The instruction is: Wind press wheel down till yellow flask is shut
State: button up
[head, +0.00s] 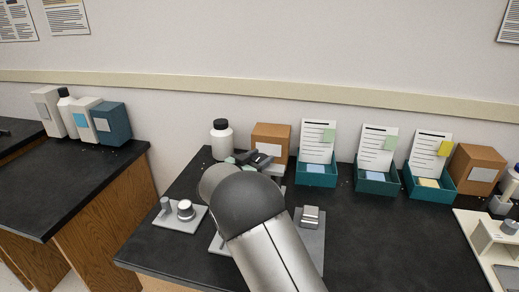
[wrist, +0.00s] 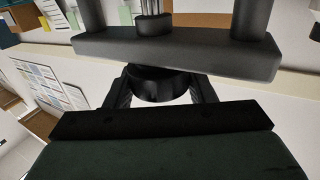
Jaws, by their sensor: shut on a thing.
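In the wrist view the press wheel (wrist: 158,88), a dark round knob, sits between the two dark fingers of my gripper (wrist: 160,80), which is shut on it. A dark grey press crossbar (wrist: 175,52) lies just past the wheel, with a post at each side and a threaded screw in the middle. In the head view my arm covers most of the press and the wheel. I cannot see the yellow flask in either view.
A plate with small knobs (head: 181,215) lies left of my arm, and a grey plate with a metal block (head: 310,217) lies right. A white bottle (head: 221,142), a brown box (head: 272,137) and teal trays (head: 316,177) with cards stand behind.

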jog(key=shift+r+m+g+h+p, duration=0.2)
jog(key=shift+m+g+h+p, duration=0.1)
jog(key=shift+m+g+h, duration=0.15)
jog(key=shift+w, duration=0.1)
jog(key=o, duration=1)
jog(key=shift+c, duration=0.2)
jog(key=shift+f, duration=0.1)
jog(key=b+v, duration=0.1)
jog(key=v, duration=1.6)
jog(key=shift+s, duration=0.2)
